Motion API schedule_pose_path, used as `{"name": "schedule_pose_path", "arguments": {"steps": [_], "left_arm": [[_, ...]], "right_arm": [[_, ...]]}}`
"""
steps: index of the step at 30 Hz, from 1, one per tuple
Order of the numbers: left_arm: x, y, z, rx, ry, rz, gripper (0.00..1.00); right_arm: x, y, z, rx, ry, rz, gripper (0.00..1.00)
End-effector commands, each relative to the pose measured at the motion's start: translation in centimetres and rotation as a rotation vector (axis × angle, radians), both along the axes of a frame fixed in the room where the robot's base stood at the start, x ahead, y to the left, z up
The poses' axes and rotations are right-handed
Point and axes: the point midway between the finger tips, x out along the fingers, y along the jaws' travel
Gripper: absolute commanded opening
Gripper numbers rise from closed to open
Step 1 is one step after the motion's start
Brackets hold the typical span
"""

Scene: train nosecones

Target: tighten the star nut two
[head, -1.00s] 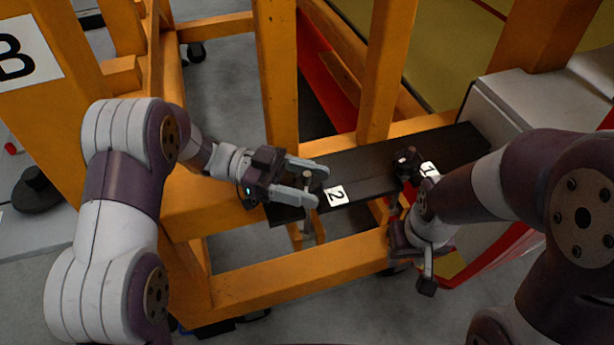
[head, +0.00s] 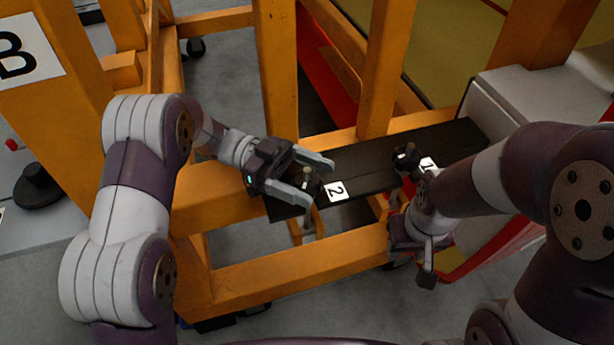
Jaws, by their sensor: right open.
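Star nut two (head: 309,186) is a dark knob with a pale bolt end, at the left end of the black plate (head: 362,165), beside the white "2" label (head: 337,191). My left gripper (head: 318,184) is open, with one finger on either side of the nut; I cannot tell whether they touch it. A second dark star nut (head: 407,157) sits further right by the "1" label (head: 428,164). My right gripper (head: 427,262) hangs in front of the plate, below that nut; its fingers are partly hidden by its own body, and it holds nothing visible.
The orange frame (head: 300,272) surrounds the plate, with uprights (head: 385,70) close behind it. A white and red nosecone (head: 530,95) stands at the right. A dark round-based object (head: 38,188) stands at the far left. Grey floor shows below the frame.

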Motion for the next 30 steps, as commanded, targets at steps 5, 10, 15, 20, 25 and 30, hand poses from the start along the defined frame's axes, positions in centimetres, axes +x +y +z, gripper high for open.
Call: {"name": "schedule_pose_path", "arguments": {"steps": [5,10,15,20,25,30], "left_arm": [[0.0,0.0,-0.1,0.002,0.001,0.0,0.8],[0.2,0.3,-0.2,0.002,0.001,0.001,0.8],[1.4,2.6,-0.3,0.002,-0.001,0.003,0.8],[3.5,6.4,-0.4,0.003,-0.001,0.004,0.8],[5.4,9.7,1.2,0.002,0.005,0.001,0.8],[5.9,10.8,0.5,0.002,0.002,0.001,0.8]], "right_arm": [[0.0,0.0,0.0,0.0,0.0,0.0,0.43],[0.0,0.0,-0.1,0.0,0.0,0.0,0.43],[0.0,0.0,-0.6,0.0,0.0,0.0,0.43],[0.0,0.0,-1.3,0.0,0.0,0.0,0.43],[0.0,0.0,2.7,0.0,0.0,0.0,0.43],[0.0,0.0,4.3,0.0,-0.001,0.0,0.43]]}}
